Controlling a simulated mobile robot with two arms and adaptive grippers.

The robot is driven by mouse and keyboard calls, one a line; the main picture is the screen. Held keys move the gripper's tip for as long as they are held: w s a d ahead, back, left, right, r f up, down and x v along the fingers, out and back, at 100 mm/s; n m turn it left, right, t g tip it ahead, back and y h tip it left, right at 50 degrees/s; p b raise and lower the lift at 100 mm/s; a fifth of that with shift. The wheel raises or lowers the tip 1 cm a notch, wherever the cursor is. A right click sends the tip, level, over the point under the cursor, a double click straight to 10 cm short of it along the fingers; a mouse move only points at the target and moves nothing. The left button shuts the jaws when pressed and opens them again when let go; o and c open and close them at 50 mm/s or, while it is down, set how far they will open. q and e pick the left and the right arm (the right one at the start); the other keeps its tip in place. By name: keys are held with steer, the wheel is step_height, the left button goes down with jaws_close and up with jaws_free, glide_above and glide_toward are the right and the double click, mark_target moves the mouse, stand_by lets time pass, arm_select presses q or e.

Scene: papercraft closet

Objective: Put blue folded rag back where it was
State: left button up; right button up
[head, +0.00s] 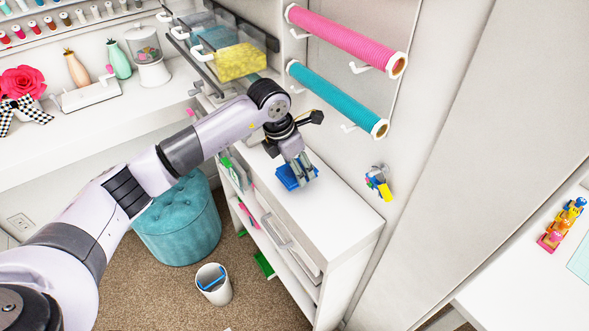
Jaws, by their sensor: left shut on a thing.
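The blue folded rag (287,181) is at the far part of the white cabinet top (338,229). My left gripper (300,178) points down and is shut on the rag. The fingers cover part of it, and I cannot tell whether the rag touches the cabinet top or hangs just above it. My right gripper is not in view.
The near part of the cabinet top is bare. Pink (345,38) and teal (336,98) rolls hang on the wall above. A teal tufted stool (178,222) and a white bin (214,285) stand on the carpet. Colourful toys (562,224) sit on the right table.

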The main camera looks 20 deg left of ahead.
arm_select(q)
step_height(320, 180, down, 2)
steer(key=shift+s+a+f+p, duration=0.1)
steer(key=shift+f+p, duration=0.1)
steer(key=shift+p, duration=0.25)
steer(key=shift+f, duration=0.2)
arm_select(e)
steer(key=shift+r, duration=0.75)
arm_select(q)
steer(key=shift+f, duration=0.1)
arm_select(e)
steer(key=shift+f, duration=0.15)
arm_select(q)
steer(key=o, duration=1.1)
steer(key=shift+o, duration=0.2)
